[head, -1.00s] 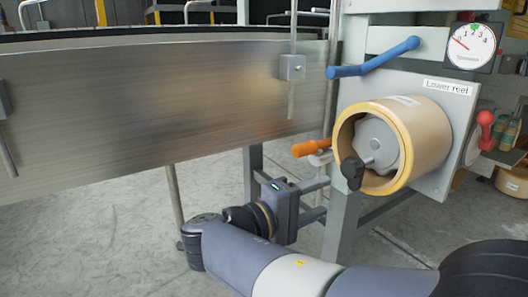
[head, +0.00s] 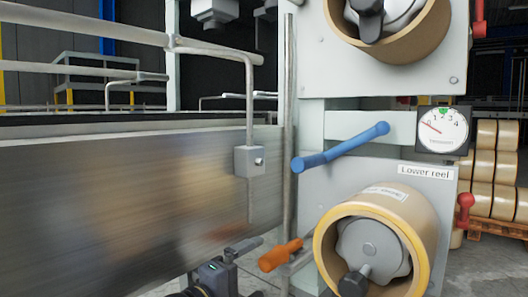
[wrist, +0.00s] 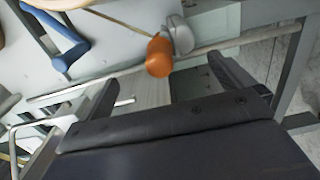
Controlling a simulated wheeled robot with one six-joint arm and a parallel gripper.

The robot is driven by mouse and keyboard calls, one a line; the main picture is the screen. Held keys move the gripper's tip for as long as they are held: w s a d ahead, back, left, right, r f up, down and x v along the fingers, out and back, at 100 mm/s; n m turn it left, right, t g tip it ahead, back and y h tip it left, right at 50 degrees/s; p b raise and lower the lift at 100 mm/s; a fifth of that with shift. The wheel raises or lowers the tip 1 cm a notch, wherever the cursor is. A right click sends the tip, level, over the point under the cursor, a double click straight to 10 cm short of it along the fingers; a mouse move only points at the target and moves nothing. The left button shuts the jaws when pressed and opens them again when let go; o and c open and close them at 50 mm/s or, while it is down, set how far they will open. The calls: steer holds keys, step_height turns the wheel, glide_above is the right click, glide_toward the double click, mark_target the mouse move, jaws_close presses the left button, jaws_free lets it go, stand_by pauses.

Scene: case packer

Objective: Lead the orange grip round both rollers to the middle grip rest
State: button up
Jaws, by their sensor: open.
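The orange grip (head: 280,255) sits at a grey holder (head: 300,261) left of the lower reel (head: 405,212). In the wrist view the orange grip (wrist: 159,56) hangs by a rounded grey piece (wrist: 180,35), ahead of my fingers. My gripper (head: 258,266) is open and empty, just left of the grip in the head view; its lower part is cut off by the frame. In the wrist view my gripper (wrist: 163,72) has its two fingers apart on either side of the grip's line. I cannot make out for certain which parts are the two rollers or the middle grip rest.
A blue bar (head: 340,148) juts out above the lower reel. An upper reel (head: 425,40), a dial (head: 443,130) and red knobs (head: 465,202) are on the right. A long metal panel (head: 120,210) fills the left. A thin upright rod (head: 288,120) stands between.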

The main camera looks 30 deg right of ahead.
mark_target(263, 261)
steer(key=shift+x, duration=2.95)
steer(key=shift+d, duration=0.1)
steer(key=shift+c, duration=0.3)
jaws_close()
steer(key=shift+r, duration=0.1)
steer(key=shift+r+p, duration=0.4)
steer(key=shift+r, duration=0.1)
